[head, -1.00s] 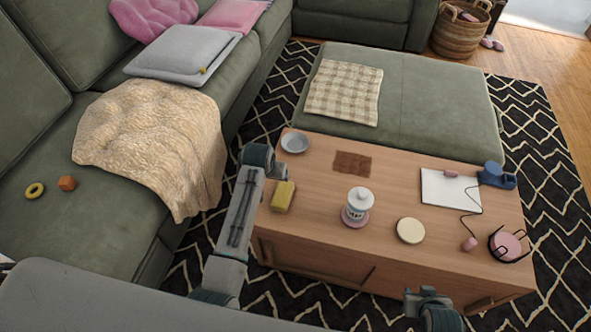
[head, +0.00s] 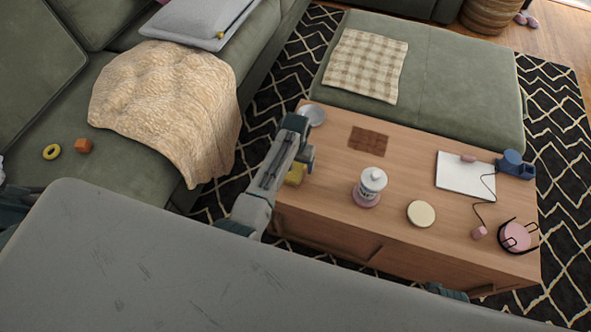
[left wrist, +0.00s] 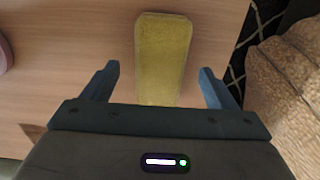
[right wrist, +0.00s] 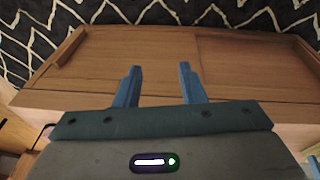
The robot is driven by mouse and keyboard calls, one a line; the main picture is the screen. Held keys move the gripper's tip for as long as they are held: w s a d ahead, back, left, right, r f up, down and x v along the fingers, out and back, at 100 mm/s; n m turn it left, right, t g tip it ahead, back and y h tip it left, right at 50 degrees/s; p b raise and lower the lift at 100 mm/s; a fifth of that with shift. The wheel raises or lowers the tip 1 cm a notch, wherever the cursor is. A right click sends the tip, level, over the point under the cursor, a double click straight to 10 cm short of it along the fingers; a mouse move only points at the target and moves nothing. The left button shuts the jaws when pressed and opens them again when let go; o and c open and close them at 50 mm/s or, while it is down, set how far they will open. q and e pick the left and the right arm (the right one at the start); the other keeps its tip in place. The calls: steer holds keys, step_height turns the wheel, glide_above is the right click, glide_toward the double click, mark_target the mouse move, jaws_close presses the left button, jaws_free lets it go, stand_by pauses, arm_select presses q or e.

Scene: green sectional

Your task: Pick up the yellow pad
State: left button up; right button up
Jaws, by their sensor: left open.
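The yellow pad (head: 295,174) lies on the wooden coffee table at its left end, partly hidden by my left arm in the head view. In the left wrist view the pad (left wrist: 163,50) shows lengthwise between the fingers and extends beyond their tips. My left gripper (left wrist: 159,70) is open and empty above it, one finger to each side with gaps. I cannot tell the exact height. My right gripper (right wrist: 160,68) is open and empty by the table's front side; in the head view only a small part of that arm shows at the bottom.
The table (head: 330,205) also holds a grey bowl (head: 312,114), a brown mat (head: 368,141), a white jar (head: 372,181), a cream disc (head: 421,214), a white pad (head: 464,176) and a pink item with black bands (head: 516,237). A sofa with a beige blanket (head: 170,105) stands left.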

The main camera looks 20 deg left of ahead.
arm_select(q)
step_height(320, 180, down, 3)
steer(key=shift+r, duration=0.2)
steer(key=c, duration=1.1)
steer(key=shift+o, duration=0.2)
arm_select(e)
steer(key=shift+w+r, duration=0.2)
steer(key=shift+r, duration=0.55)
arm_select(q)
steer(key=shift+r, duration=0.15)
